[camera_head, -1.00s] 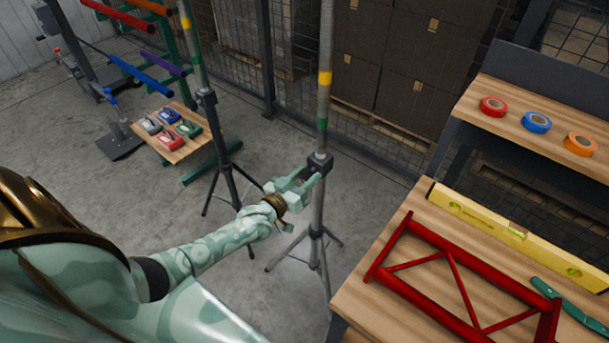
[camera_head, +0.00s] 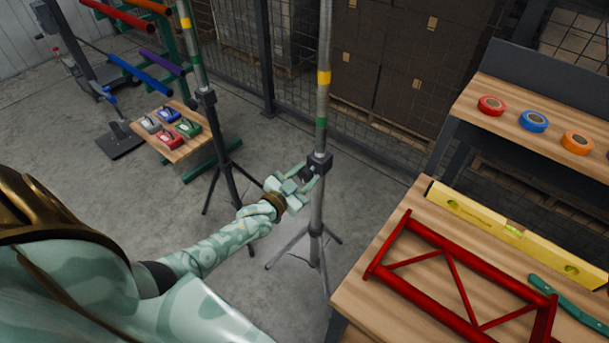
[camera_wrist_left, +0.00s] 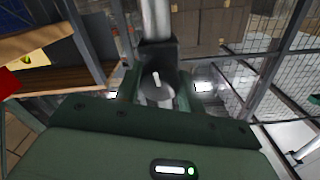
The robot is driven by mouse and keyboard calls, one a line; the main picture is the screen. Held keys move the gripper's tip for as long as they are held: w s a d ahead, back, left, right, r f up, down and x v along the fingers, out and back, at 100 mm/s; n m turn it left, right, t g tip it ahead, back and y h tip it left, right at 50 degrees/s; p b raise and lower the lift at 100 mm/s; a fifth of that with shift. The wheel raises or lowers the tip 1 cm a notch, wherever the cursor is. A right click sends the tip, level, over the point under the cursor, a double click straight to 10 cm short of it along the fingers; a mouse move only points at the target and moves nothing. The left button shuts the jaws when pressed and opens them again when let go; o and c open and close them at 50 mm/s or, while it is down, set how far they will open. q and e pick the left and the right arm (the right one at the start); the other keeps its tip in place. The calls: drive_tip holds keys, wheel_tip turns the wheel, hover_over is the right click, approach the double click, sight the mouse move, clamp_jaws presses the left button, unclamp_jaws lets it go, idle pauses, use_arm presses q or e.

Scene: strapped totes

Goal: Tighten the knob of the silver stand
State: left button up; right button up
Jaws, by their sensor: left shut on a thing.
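The silver stand (camera_head: 317,210) stands upright on spread tripod legs, left of the workbench. Its pole has yellow and green bands and a black collar (camera_head: 320,163). The dark knob (camera_wrist_left: 157,86) with a white pointer line sits at the collar in the left wrist view, between the two fingers. My left gripper (camera_head: 309,177) reaches the collar from the left and is shut on the knob. In the head view the fingers partly hide the knob. The white line looks nearly upright, slightly tilted, in the wrist view. My right gripper is not in view.
A second stand with dark legs (camera_head: 227,170) is on the left. The workbench (camera_head: 370,305) holds a red frame (camera_head: 450,275), a yellow level (camera_head: 495,226) and a green tool. Tape rolls lie on a shelf at right. A mesh fence stands behind.

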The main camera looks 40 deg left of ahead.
use_arm(q)
drive_tip(key=shift+f, duration=0.15)
drive_tip(key=o, duration=1)
drive_tip(key=s+p, duration=0.1)
drive_tip(key=s, duration=0.4)
drive_tip(key=s+a+p, duration=0.1)
drive_tip(key=s, duration=0.5)
drive_tip(key=s+p, duration=0.1)
drive_tip(key=s, duration=0.4)
drive_tip(key=shift+s+a, duration=0.15)
drive_tip(key=shift+s, duration=0.05)
